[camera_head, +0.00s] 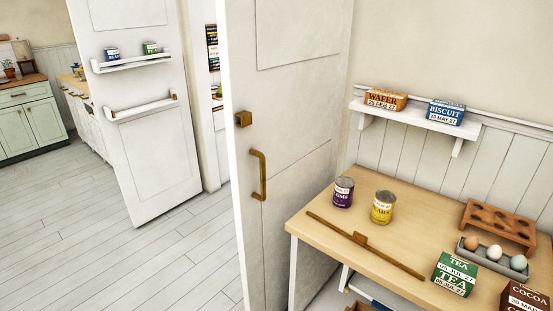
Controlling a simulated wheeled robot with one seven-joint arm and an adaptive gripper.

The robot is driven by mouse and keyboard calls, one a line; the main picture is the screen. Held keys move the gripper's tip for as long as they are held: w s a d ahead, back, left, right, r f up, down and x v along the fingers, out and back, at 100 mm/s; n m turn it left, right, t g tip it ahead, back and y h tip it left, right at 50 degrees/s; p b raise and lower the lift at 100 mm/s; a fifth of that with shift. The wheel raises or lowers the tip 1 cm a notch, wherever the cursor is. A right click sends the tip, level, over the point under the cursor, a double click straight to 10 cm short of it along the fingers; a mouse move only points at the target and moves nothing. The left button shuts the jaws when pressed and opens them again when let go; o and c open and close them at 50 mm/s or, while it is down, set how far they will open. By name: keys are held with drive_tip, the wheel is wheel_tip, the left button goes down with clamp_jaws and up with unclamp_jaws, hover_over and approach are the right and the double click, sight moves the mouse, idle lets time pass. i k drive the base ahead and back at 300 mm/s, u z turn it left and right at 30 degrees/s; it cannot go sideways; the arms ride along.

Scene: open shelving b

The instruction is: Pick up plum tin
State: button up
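The plum tin (343,194) is a small purple can with a white label whose visible letters end in "UMS". It stands upright near the back left corner of the wooden table (420,223), close to the white door. A yellow tin (383,207), its label partly readable, stands upright just to its right, with a small gap between them. My gripper is not in view.
A dark wooden bar (396,262) lies across the table in front of the tins. A tea box (454,274), cocoa box (524,299), egg tray (493,258) and brown holed rack (499,225) stand to the right. A shelf (424,119) above holds wafer and biscuit boxes. A white door (285,60) borders the left.

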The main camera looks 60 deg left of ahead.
sight(344, 188)
drive_tip(key=u, duration=1.7)
